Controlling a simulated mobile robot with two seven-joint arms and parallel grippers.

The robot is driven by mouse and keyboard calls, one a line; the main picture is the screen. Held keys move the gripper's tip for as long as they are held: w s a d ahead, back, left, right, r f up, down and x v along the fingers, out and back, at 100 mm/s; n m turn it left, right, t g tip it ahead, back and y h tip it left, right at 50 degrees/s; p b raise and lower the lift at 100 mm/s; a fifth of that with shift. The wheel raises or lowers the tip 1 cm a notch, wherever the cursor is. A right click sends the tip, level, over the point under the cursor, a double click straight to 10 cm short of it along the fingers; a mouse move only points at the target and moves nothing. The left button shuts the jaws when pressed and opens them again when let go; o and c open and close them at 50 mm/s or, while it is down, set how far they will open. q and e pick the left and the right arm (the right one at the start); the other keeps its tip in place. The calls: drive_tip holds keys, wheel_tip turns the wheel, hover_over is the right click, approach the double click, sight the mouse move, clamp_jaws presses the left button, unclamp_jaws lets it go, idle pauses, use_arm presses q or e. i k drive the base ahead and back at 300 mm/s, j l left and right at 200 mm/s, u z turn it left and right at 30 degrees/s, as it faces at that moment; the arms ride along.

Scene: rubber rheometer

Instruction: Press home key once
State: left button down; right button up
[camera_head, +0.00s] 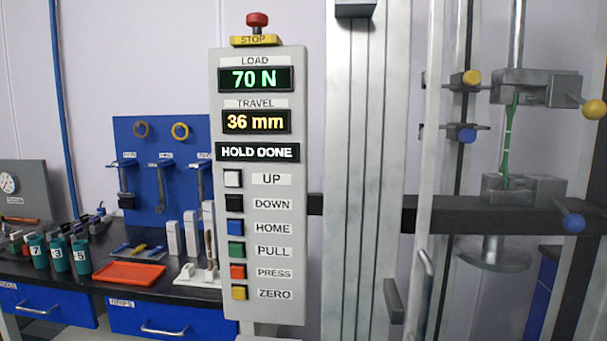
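The control panel (265,320) stands upright in the middle of the view. Its blue HOME key (236,228) is third in the column of keys, between the black DOWN key (235,203) and the green PULL key (236,250). The load display (254,79) reads 70 N and the travel display (256,121) reads 36 mm. The status line (258,152) reads HOLD DONE. A green strip (508,140) is held between the upper clamp (537,87) and the lower clamp (522,190) at the right. Neither of my grippers is in view.
A red STOP button (257,20) tops the panel. A grey machine column (352,170) stands right of it. A black bench (60,268) at the left holds several green cups, an orange tray (128,273) and white blocks. The space before the panel looks clear.

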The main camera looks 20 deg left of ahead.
sight(233, 228)
drive_tip(key=i+j+u, duration=0.1)
drive_tip(key=u, duration=0.85)
